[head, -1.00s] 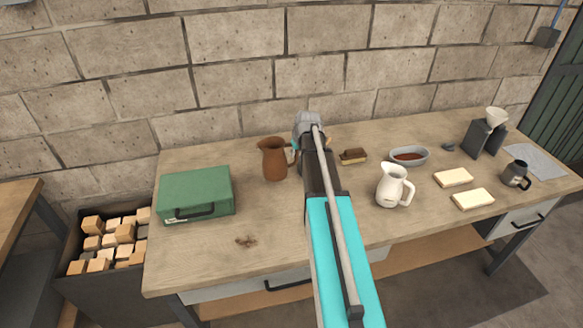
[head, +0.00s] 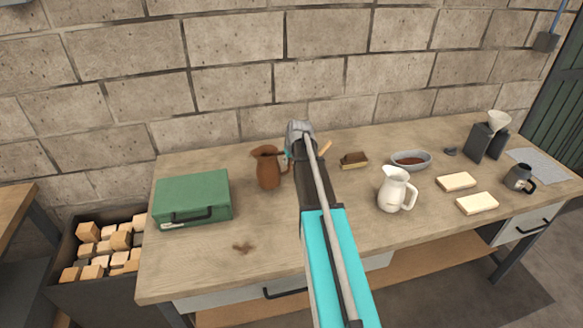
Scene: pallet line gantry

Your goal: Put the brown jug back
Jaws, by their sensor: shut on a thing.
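The brown jug (head: 267,169) is at the back of the workbench, between the green case and my arm, and looks slightly tilted. My gripper (head: 288,158) is at the jug's right side, where the handle is, and is shut on the jug. My own wrist and arm hide most of the fingers and part of the handle. I cannot tell whether the jug's base touches the bench top or is just above it.
The green case (head: 192,199) lies left of the jug. A dark stain (head: 243,247) marks the open bench in front. Right of my arm are a brush (head: 354,160), a white jug (head: 396,190), a grey dish (head: 411,160) and a dark mug (head: 519,178).

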